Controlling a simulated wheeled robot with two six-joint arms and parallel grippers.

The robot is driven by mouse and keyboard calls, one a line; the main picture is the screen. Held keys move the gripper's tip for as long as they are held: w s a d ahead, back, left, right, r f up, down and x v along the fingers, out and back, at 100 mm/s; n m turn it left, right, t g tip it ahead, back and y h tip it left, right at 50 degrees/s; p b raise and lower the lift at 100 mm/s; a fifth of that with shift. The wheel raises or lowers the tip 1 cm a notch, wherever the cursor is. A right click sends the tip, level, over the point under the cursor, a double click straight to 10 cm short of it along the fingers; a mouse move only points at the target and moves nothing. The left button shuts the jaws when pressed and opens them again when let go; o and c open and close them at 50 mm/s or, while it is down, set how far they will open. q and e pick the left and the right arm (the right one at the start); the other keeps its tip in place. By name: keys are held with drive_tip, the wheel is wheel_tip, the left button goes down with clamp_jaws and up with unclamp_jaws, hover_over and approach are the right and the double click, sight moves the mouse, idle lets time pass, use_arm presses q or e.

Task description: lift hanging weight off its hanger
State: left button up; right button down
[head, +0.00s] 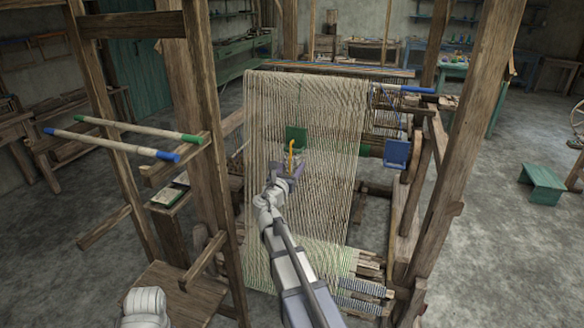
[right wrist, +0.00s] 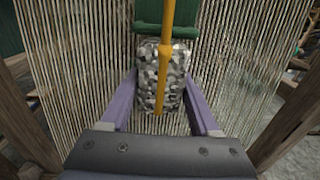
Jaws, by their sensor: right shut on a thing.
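My right gripper (head: 290,176) is in front of the curtain of pale threads on the loom. In the right wrist view its two purple fingers (right wrist: 160,86) are closed on either side of a speckled grey, stone-like weight (right wrist: 150,80). A yellow rod-like hanger (right wrist: 165,45) runs down in front of the weight; its bent upper part shows in the head view (head: 291,150). I cannot tell whether the weight still bears on the hanger. The weight is hard to make out in the head view. My left gripper is not in view.
A green panel (right wrist: 165,24) is just above the weight. A blue panel (head: 397,153) hangs farther right. Wooden loom posts (head: 470,130) stand on both sides. Two rods with coloured ends (head: 110,143) stick out at the left. The floor at right is mostly clear.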

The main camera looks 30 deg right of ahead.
drive_tip(key=v, duration=1.4)
idle(0.4)
drive_tip(key=shift+r, duration=0.1)
wheel_tip(320, 180, up, 9)
drive_tip(key=p, duration=0.8)
drive_tip(key=shift+p, duration=0.4)
